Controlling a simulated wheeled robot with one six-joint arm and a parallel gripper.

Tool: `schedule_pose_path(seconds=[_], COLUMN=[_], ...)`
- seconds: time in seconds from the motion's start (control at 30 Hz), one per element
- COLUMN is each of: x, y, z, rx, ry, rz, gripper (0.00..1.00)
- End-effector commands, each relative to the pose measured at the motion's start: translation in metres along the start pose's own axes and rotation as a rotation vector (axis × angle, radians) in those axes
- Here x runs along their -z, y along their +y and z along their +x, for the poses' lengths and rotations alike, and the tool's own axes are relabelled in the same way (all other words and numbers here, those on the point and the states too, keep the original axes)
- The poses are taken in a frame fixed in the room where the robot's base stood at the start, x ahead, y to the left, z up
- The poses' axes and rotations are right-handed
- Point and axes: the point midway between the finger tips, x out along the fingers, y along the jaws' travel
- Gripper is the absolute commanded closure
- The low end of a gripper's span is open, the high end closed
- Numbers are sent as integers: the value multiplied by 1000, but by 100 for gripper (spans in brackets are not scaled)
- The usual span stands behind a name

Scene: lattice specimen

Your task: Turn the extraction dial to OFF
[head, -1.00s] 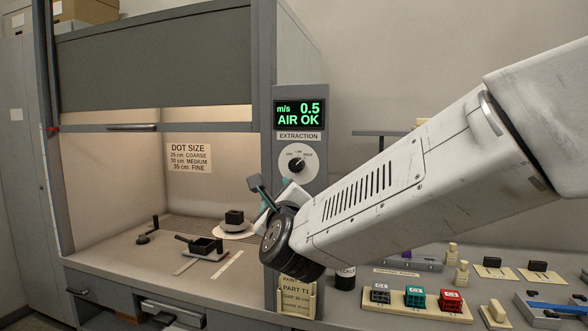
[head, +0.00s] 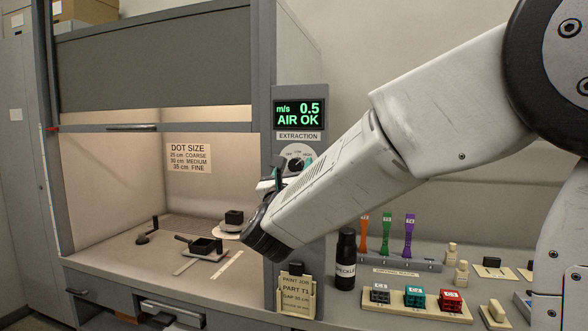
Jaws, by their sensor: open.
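The extraction dial (head: 297,151) is a white disc with a black knob on the grey column, below the EXTRACTION label (head: 298,136). Its small position marks are too fine to read surely, and I cannot tell which one the knob points at. My gripper (head: 291,169) is open in front of the lower part of the dial and covers it. Whether a finger touches the knob cannot be told. The display (head: 299,115) above reads 0.5 m/s and AIR OK in green.
A paint job card (head: 296,291), a black bottle (head: 346,260), a rack (head: 407,262) with coloured tools and a block tray (head: 385,303) stand below my arm.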

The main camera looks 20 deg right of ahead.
Motion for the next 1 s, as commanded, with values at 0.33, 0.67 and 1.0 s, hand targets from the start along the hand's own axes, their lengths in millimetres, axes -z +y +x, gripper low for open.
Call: schedule_pose_path(seconds=[0.33, 0.67, 1.0], x=[0, 0, 0], y=[0, 0, -1], z=[4, 4, 4], rx=[0, -1, -48], ry=[0, 0, 1], rz=[0, -4, -117], gripper=[54, 91, 91])
